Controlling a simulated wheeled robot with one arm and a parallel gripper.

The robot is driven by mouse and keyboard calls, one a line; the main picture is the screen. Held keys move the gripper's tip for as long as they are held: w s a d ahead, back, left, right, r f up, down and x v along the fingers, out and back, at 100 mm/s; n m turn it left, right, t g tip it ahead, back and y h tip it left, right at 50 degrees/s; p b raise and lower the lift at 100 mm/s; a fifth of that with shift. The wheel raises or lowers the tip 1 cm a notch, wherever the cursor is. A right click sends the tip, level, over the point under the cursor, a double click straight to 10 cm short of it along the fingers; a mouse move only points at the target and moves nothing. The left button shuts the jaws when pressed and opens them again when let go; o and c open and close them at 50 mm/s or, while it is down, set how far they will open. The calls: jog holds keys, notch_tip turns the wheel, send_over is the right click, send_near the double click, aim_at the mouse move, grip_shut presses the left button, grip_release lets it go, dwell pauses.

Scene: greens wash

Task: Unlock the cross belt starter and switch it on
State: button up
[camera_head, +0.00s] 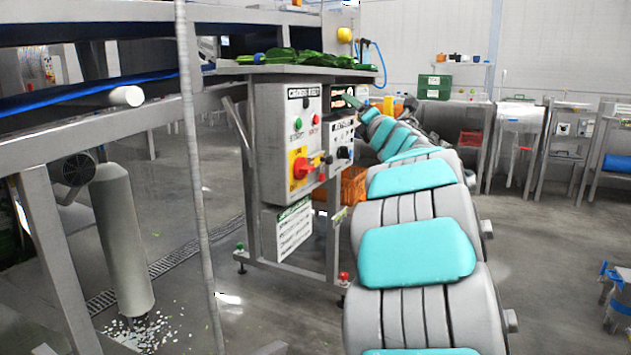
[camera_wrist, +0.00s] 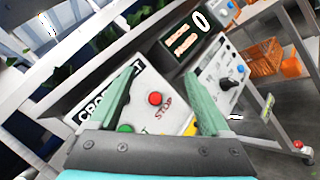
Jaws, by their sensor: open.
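The cross belt starter (camera_head: 285,145) is a grey box under a metal table, with its label partly readable. It has a green start button (camera_head: 298,124), a red stop button (camera_head: 316,119) and a red rotary switch (camera_head: 300,168) on a yellow plate. A small brass and dark piece (camera_head: 316,160) sits beside the switch; I cannot tell whether it is the lock. In the wrist view the red stop button (camera_wrist: 155,99) shows between my open fingers. My gripper (camera_wrist: 164,68) is empty in front of the box. The green button is partly hidden by it, and the rotary switch is hidden.
A second panel (camera_head: 341,145) with a black knob and a display stand right of the starter. Greens (camera_head: 300,58) lie on the table above. An orange crate (camera_head: 352,186) is behind the panels. A thin upright post (camera_head: 196,170) stands left.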

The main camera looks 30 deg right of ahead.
notch_tip(320, 180, down, 2)
jog(key=n+y, duration=0.4)
jog(key=n, duration=0.1)
jog(key=n+g+y+b, duration=0.4)
jog(key=n+g+y, duration=0.2)
jog(key=n+y, duration=0.6)
send_near(312, 169)
jog(key=a+r+n+h, duration=0.1)
jog(key=a+n+h, duration=0.1)
jog(key=x, duration=0.8)
jog(key=shift+w+d+r, duration=0.15)
jog(key=shift+w+d, duration=0.1)
jog(key=shift+c, duration=0.2)
grip_shut()
